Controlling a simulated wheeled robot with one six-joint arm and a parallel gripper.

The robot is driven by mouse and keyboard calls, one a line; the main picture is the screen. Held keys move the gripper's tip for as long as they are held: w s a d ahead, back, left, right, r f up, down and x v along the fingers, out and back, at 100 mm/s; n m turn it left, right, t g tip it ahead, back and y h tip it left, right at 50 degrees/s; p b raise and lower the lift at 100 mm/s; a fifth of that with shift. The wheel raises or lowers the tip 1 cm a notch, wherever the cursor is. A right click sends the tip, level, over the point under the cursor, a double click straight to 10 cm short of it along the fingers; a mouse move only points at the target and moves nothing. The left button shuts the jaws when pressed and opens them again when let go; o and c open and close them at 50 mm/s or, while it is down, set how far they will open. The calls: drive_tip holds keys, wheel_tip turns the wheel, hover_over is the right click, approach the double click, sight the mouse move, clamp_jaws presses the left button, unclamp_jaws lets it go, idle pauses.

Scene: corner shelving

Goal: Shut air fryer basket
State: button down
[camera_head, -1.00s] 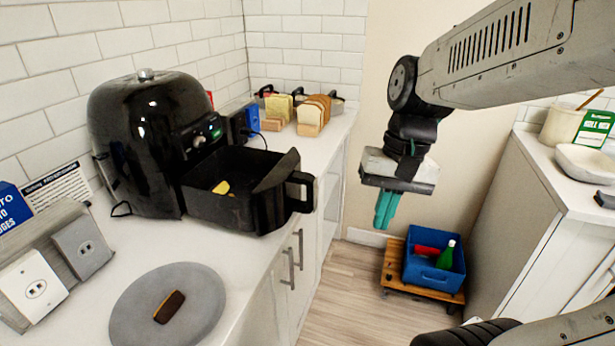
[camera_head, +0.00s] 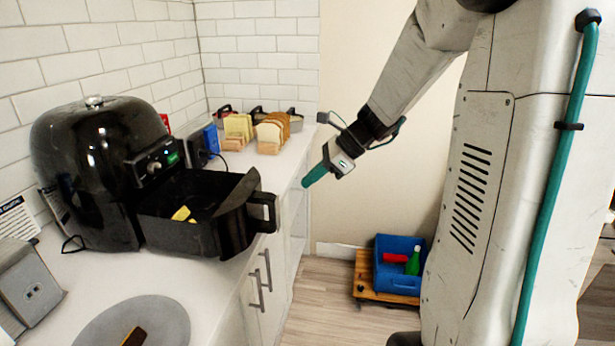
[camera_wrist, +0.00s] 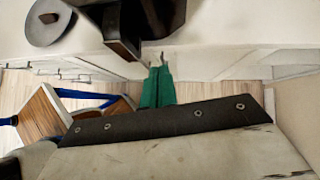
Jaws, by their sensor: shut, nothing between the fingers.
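The black air fryer (camera_head: 100,165) stands on the white counter against the tiled wall. Its basket (camera_head: 190,225) is pulled out to the right, with yellow pieces of food (camera_head: 182,213) inside. The basket handle (camera_head: 264,208) points out over the counter's front edge. My gripper (camera_head: 308,181), with green fingers, is shut and empty. It is in the air beyond the counter edge, to the right of the handle and apart from it. In the wrist view the shut green fingers (camera_wrist: 157,72) point toward the counter edge, and the dark basket and handle (camera_wrist: 122,35) show at the top.
A grey round plate (camera_head: 170,318) with a brown item lies at the front of the counter. Bread slices in racks (camera_head: 270,133) stand at the back. A blue bin (camera_head: 398,284) on a wooden dolly sits on the floor. Cabinet handles (camera_head: 262,275) stick out below the counter.

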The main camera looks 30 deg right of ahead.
drive_tip(key=w+a+f, duration=0.5)
drive_tip(key=a, duration=0.2)
drive_tip(key=shift+a, duration=0.2)
